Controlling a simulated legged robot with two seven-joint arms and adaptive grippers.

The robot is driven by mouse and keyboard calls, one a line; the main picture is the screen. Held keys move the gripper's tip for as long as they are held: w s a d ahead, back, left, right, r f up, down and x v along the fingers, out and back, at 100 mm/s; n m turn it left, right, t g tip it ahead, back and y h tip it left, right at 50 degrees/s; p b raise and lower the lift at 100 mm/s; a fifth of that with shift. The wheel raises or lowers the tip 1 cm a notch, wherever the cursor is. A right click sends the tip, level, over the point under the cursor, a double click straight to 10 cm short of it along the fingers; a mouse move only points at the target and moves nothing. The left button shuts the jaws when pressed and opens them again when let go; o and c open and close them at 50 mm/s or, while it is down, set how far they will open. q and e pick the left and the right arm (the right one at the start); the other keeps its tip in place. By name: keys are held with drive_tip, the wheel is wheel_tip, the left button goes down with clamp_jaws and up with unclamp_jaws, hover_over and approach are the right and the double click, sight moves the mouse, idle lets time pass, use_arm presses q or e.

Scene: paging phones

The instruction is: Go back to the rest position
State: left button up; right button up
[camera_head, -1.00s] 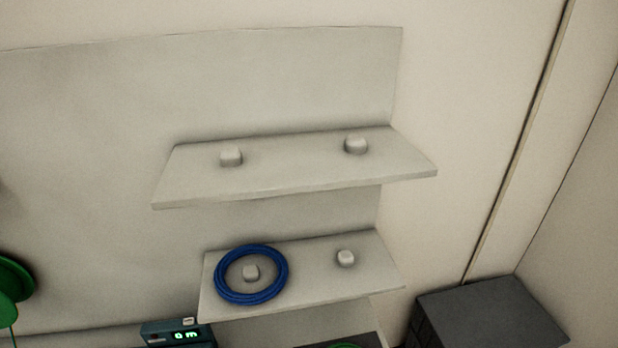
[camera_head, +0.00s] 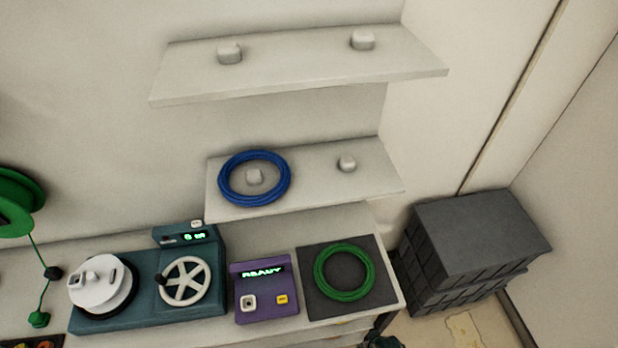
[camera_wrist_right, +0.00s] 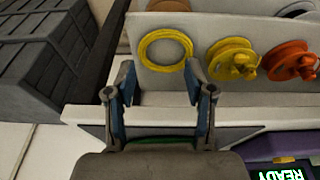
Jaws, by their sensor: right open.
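My right gripper (camera_wrist_right: 160,105) shows in the right wrist view, its two blue-padded fingers apart with nothing held between them. It is over the front edge of the bench, and a strip of green shows low between the fingers, partly hidden by the gripper body. In the head view a green coil (camera_head: 344,272) lies on a dark square mat (camera_head: 312,300) at the bench's right end. A blue coil (camera_head: 223,178) rests around a peg on the lower shelf (camera_head: 310,185). My left gripper is not in view.
A teal winding machine (camera_head: 140,316) and a purple box reading READY (camera_head: 265,312) stand on the bench. Dark stacked crates (camera_head: 480,240) stand on the floor at right. A green spool (camera_head: 22,190) hangs at left. The wrist view shows a yellow coil (camera_wrist_right: 146,52) and spools (camera_wrist_right: 232,58).

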drive_tip(key=s+f+g+b, duration=0.1)
drive_tip(key=s+f, duration=0.2)
drive_tip(key=f, duration=0.7)
drive_tip(key=s+f+b, duration=0.1)
drive_tip(key=s+f, duration=0.2)
drive_tip(key=f, duration=0.8)
drive_tip(key=s+d+f+g+b, duration=0.1)
drive_tip(key=s+d+f+b, duration=0.1)
drive_tip(key=s+f, duration=1.1)
drive_tip(key=shift+s+d+f, duration=0.15)
drive_tip(key=shift+s+d, duration=0.5)
drive_tip(key=shift+s, duration=0.4)
drive_tip(key=shift+a, duration=0.1)
drive_tip(key=shift+c, duration=1.2)
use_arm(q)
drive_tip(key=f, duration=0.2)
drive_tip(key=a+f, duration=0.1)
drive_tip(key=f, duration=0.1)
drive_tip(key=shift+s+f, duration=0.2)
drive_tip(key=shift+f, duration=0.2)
use_arm(e)
drive_tip(key=shift+w+a+n, duration=0.1)
drive_tip(key=shift+w+n, duration=0.05)
drive_tip(key=shift+n, duration=0.15)
